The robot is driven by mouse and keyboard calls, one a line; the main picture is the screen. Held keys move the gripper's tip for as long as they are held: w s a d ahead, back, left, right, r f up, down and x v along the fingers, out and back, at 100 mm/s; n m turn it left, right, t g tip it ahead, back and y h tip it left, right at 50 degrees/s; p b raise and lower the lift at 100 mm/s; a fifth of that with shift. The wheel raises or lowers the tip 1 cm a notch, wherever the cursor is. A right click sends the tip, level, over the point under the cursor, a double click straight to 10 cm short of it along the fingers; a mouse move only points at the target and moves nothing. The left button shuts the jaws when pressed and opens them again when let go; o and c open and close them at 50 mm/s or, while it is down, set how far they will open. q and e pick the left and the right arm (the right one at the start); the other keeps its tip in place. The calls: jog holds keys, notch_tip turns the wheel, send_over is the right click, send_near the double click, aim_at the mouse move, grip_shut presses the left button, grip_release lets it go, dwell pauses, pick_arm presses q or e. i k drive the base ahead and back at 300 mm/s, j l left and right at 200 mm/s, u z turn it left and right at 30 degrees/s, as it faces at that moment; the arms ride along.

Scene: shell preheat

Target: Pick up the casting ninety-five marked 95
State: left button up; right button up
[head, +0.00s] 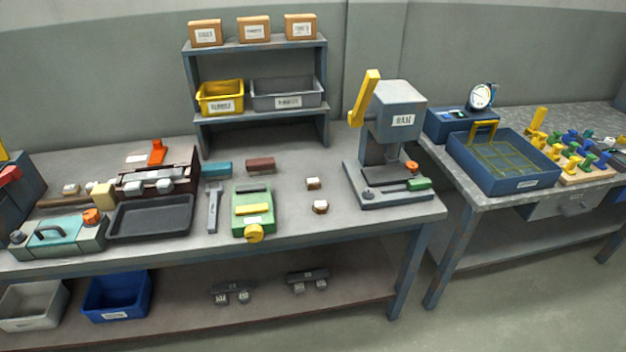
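I cannot read a 95 on any part from here. Those marks are too small to read. I cannot tell which of these, if any, is the casting ninety-five. Neither of my grippers is in view.
A grey press (393,150) with a yellow lever stands at the bench's right end. A green fixture (253,210), black tray (150,218) and shelf rack (190,75) occupy the bench. A blue bin (117,296) sits below. Bench space right of the green fixture is mostly clear.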

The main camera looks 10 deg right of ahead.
aim_at(320, 206)
jog(key=i+l+u, duration=0.1)
jog(key=l+u, duration=0.3)
jog(key=i+l+u, duration=0.1)
jog(key=l+u, duration=0.5)
jog(key=u, duration=0.15)
